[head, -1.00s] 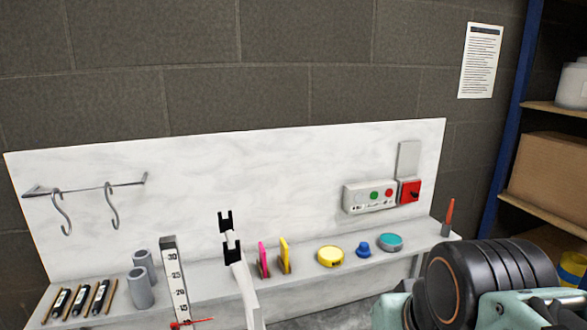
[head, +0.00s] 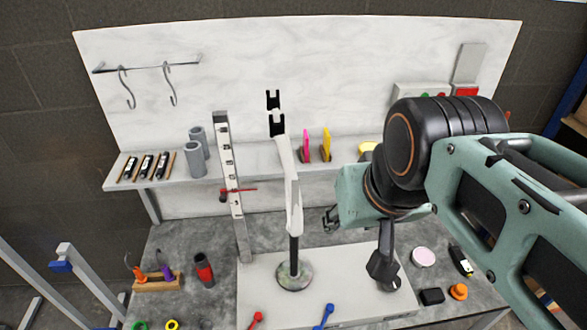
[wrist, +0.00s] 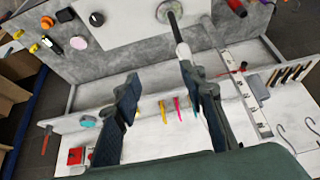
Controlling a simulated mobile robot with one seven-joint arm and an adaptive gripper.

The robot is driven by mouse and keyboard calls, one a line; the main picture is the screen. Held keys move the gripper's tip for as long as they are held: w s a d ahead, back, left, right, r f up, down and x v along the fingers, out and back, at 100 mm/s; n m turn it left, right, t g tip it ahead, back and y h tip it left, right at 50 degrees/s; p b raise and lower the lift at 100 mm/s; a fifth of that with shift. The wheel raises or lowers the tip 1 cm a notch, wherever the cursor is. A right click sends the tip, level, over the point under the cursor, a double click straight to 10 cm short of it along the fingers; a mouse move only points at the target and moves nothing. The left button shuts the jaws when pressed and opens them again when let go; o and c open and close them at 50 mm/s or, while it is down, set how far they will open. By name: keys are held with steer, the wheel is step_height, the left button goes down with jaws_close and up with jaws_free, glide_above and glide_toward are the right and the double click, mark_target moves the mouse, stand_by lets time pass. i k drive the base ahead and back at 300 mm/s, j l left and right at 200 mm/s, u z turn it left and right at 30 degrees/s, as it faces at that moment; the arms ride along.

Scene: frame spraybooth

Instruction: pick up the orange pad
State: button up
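A thin yellow-orange pad (head: 326,146), the closest match to the orange pad, stands upright on the wall shelf (head: 262,160). A pink pad (head: 306,146) stands just left of it. In the wrist view the yellow-orange pad (wrist: 163,111) and the pink pad (wrist: 177,108) appear between my fingers, beyond them and not touched. My gripper (wrist: 159,76) is open and empty. In the head view my gripper (head: 331,217) is partly hidden by my arm and hangs in front of and below the shelf, near the pads.
A white upright with a black forked top (head: 293,190) stands on the bench, left of my gripper. A scaled post (head: 231,180) with a red pointer is farther left. Grey cylinders (head: 196,160) stand on the shelf. A round orange knob (head: 458,291) lies on the bench.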

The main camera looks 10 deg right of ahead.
mark_target(459, 292)
steer(key=z, duration=1.75)
steer(key=u, duration=1.55)
steer(key=z, duration=1.4)
steer(key=i+l+z, duration=0.15)
steer(key=k+j, duration=0.05)
